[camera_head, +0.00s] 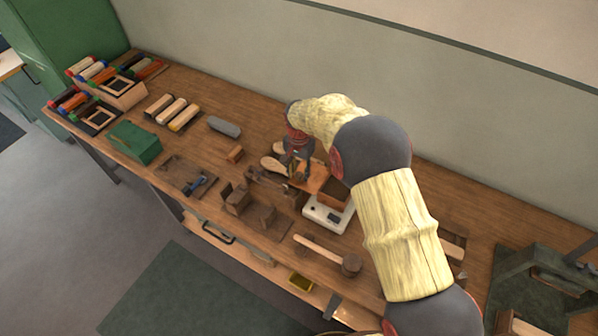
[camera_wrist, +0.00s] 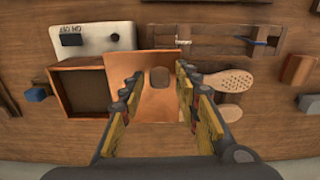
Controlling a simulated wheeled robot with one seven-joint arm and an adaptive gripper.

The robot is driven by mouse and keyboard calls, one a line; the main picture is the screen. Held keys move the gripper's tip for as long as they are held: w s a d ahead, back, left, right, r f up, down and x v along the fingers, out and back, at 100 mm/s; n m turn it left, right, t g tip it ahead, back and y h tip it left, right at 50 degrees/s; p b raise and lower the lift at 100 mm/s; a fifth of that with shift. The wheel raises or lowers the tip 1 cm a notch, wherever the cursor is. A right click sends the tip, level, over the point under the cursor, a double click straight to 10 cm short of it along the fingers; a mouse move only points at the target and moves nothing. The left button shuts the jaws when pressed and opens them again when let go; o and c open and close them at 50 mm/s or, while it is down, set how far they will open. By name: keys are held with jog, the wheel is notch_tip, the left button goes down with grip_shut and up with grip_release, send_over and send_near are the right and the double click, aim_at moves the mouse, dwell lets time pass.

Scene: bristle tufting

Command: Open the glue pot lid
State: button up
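The glue pot (camera_wrist: 62,80) is a copper-brown square box with a dark open inside; in the head view its pot body (camera_head: 334,192) is beside the white heater's controls. Its flat copper lid (camera_wrist: 145,105) lies off to the right of the opening in the wrist view, overlapping or touching the pot's right side. It also shows in the head view (camera_head: 317,177). A brown knob (camera_wrist: 159,76) stands on the lid. My gripper (camera_wrist: 157,80) is open above the lid, a finger on each side of the knob with gaps. What supports the lid is unclear.
The white heater (camera_wrist: 95,40) with an ON/OFF switch adjoins the pot. Two brush-like paddles (camera_wrist: 230,80) and a wooden rack (camera_wrist: 215,45) are close by on the right. A mallet (camera_head: 330,255) lies in front. Wooden blocks (camera_head: 237,200) stand left of the pot.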

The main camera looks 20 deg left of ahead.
jog(key=shift+o, duration=0.5)
notch_tip(320, 180, up, 12)
dwell(0.4)
dwell(0.4)
jog(key=s+d+f+n, duration=0.3)
jog(key=s+d+n, duration=0.1)
jog(key=s, duration=0.1)
jog(key=s+d+r+m+t+b, duration=0.1)
jog(key=s+d+r, duration=0.4)
jog(key=d, duration=0.8)
jog(key=s+d+r+m+t+b, duration=0.1)
jog(key=s+d+r+b, duration=0.3)
jog(key=s+d, duration=0.6)
jog(key=s+d+r+t+b, duration=0.2)
jog(key=s+d+r, duration=0.5)
jog(key=d, duration=0.9)
jog(key=shift+s+d+r+m+t, duration=0.2)
jog(key=shift+s+r+m+t, duration=0.2)
jog(key=shift+r+t, duration=0.35)
